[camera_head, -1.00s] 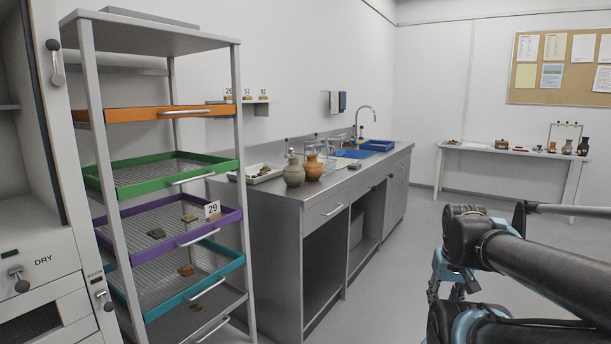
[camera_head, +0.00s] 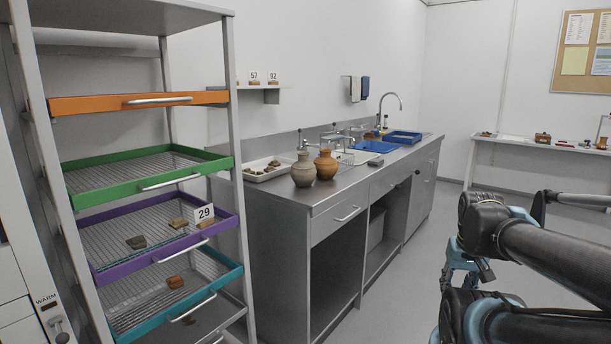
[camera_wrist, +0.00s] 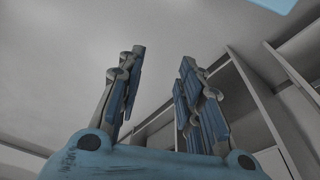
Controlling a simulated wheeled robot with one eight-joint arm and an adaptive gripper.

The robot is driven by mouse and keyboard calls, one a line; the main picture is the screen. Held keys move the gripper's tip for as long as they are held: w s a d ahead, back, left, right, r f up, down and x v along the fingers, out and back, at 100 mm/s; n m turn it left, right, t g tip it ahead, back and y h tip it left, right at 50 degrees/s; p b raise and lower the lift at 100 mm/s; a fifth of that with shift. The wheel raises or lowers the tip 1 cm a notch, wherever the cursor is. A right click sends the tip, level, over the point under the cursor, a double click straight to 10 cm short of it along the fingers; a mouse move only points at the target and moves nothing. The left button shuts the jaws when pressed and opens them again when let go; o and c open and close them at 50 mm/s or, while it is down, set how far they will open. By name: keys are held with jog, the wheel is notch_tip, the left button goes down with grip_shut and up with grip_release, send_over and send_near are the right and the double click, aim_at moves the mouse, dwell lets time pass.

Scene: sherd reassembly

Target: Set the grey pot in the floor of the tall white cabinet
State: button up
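A grey-brown pot (camera_head: 303,169) with a narrow neck stands upright on the near end of the steel counter. An orange-brown pot (camera_head: 326,164) stands close to its right. The white cabinet (camera_head: 15,270) shows only as a strip at the far left, with a WARM label; its inside is out of view. My gripper (camera_wrist: 160,90) is open in the wrist view, its blue-padded fingers apart with nothing between them. In the head view my arm reaches in from the right, and the gripper is clear of both pots.
A rack with orange, green, purple and teal trays (camera_head: 150,166) stands at the left; the lower ones hold sherds. Blue basins (camera_head: 402,136) sit farther along the counter (camera_head: 350,188). The floor (camera_head: 400,260) right of it is clear.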

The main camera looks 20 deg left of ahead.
aim_at(307, 157)
jog(key=o, duration=0.4)
jog(key=shift+o, duration=1.4)
jog(key=w+a+r+m+t+y, duration=0.1)
jog(key=w+a+r+m+y, duration=0.2)
jog(key=w+a, duration=0.4)
jog(key=a+r, duration=0.1)
jog(key=a, duration=0.2)
jog(key=shift+w+r+t+y, duration=0.3)
jog(key=shift+r+t+y, duration=0.05)
jog(key=shift+t+y, duration=0.05)
jog(key=w+a+r+m+t+y, duration=0.2)
jog(key=w+a+r+m+y, duration=0.2)
jog(key=w+a+r+m, duration=0.45)
jog(key=w+a+r+m+t+y, duration=0.2)
jog(key=w+a+r+m+y, duration=0.4)
jog(key=a, duration=0.6)
jog(key=w+a+m+t, duration=0.1)
jog(key=w+a+m, duration=0.1)
jog(key=w+a, duration=0.3)
jog(key=w+a+r+m+t, duration=0.1)
jog(key=w+a+m, duration=0.2)
jog(key=w+a, duration=0.2)
jog(key=w+a+r+m+t, duration=0.1)
jog(key=w+a+m, duration=0.2)
jog(key=w+a, duration=0.2)
jog(key=shift+w+a, duration=0.3)
jog(key=shift+a, duration=0.6)
jog(key=shift+s+x, duration=0.25)
jog(key=shift+x, duration=2.45)
